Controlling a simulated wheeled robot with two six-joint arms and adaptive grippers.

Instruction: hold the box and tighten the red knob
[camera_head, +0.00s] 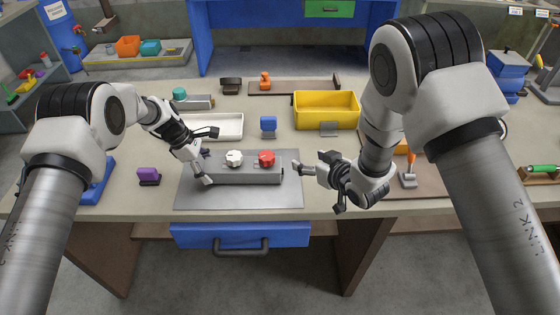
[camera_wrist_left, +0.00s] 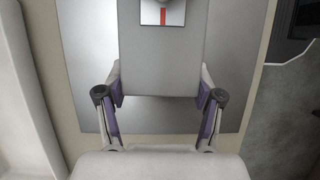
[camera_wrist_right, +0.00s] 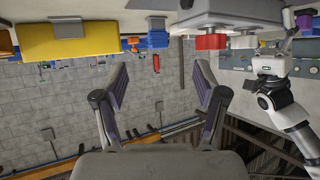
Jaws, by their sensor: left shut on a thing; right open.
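The grey box (camera_head: 247,175) lies on a grey mat, with a white knob (camera_head: 234,158) and a red knob (camera_head: 266,158) on its top. My left gripper (camera_head: 206,167) is shut on the left end of the box; in the left wrist view its fingers press on both sides of the box (camera_wrist_left: 162,50). My right gripper (camera_head: 305,170) is open and empty, to the right of the box and apart from it. In the right wrist view the red knob (camera_wrist_right: 211,41) shows above and beyond the open fingers (camera_wrist_right: 165,85).
The mat (camera_head: 285,195) lies at the table's front edge, above a blue drawer (camera_head: 285,235). A purple block (camera_head: 148,175) stands to the left. A blue block (camera_head: 268,124), a white tray (camera_head: 228,127) and a yellow bin (camera_head: 340,108) stand behind. An orange-handled lever (camera_head: 409,175) is to the right.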

